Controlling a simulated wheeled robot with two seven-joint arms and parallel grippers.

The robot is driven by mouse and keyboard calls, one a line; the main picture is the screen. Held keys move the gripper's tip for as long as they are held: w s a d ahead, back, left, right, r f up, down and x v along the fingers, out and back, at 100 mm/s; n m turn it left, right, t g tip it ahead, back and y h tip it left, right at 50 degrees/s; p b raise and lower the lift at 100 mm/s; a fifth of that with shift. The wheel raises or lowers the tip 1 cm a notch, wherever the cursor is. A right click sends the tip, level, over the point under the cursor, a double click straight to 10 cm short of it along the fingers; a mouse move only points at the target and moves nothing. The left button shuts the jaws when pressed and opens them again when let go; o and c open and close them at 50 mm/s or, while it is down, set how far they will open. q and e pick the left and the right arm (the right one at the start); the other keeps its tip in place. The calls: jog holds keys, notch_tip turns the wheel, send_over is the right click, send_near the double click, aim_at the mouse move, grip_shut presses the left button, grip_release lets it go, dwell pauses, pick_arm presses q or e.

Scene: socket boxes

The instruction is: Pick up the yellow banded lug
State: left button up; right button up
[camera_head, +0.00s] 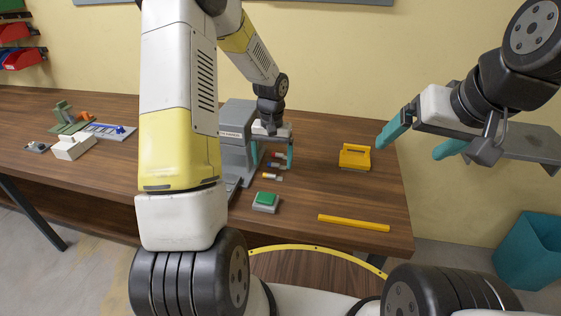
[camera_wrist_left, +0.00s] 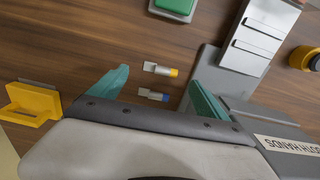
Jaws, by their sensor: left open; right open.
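The yellow banded lug (camera_head: 272,177) lies on the table, nearest of the three small lugs in the head view. In the left wrist view the yellow banded lug (camera_wrist_left: 160,69) lies between the spread fingers, with its yellow end to the right. The blue banded lug (camera_wrist_left: 152,94) lies beside it, closer to the gripper body. A red banded lug (camera_head: 279,155) lies farther back in the head view. My left gripper (camera_head: 275,158) is open and points down around the lugs, holding nothing; it also shows in the left wrist view (camera_wrist_left: 158,80). My right gripper (camera_head: 415,147) is open and empty at the right.
A grey press-like machine (camera_head: 236,135) stands just left of the lugs. A green button (camera_head: 266,198) sits in front. A yellow block with a handle (camera_head: 355,158) and a yellow bar (camera_head: 353,223) lie to the right. A teal bin (camera_head: 530,248) stands beyond the table edge.

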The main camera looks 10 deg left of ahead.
aim_at(273, 174)
pick_arm(q)
jog(key=f, duration=0.5)
jog(key=shift+w+f, duration=0.25)
jog(key=shift+f, duration=0.15)
jog(key=c, duration=1.4)
jog(key=shift+c, duration=0.2)
